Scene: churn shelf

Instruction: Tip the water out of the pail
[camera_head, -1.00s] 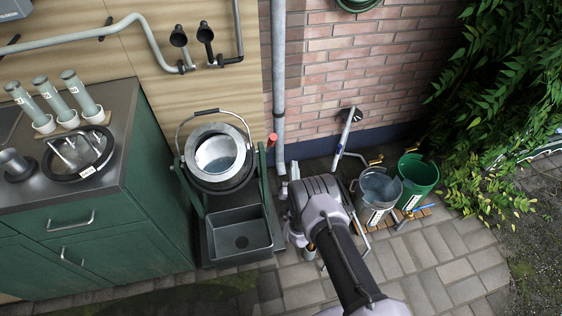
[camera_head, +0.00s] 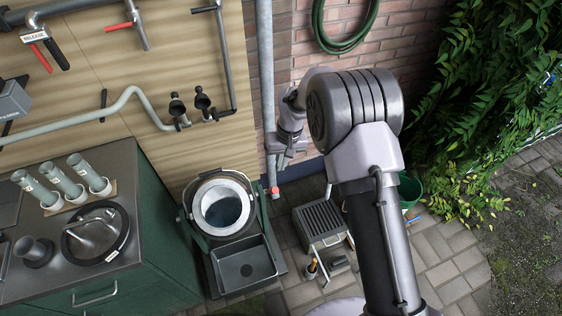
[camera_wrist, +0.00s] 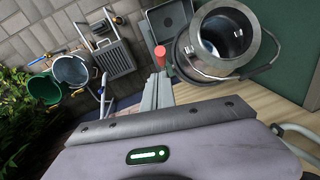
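The grey metal pail (camera_head: 222,206) sits mouth up in a green frame, above a black tray (camera_head: 245,268). Its inside shows dark and bluish; it also appears at upper right in the wrist view (camera_wrist: 225,35). Its handle hangs toward the wall side. A red-tipped lever (camera_head: 275,190) stands at the frame's right side; its red tip shows in the wrist view (camera_wrist: 160,56). My gripper (camera_head: 279,160) is above and to the right of the pail, apart from it. In the wrist view its fingers (camera_wrist: 158,93) lie close together, just short of the red tip, with nothing seen between them.
A green cabinet (camera_head: 165,235) with a steel top stands left of the pail. A vertical pipe (camera_head: 266,90) runs up the wall close to my gripper. A slatted grey stand (camera_head: 321,222) is to the right; a clear bucket (camera_wrist: 70,70) and green bucket (camera_wrist: 43,88) stand beyond it.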

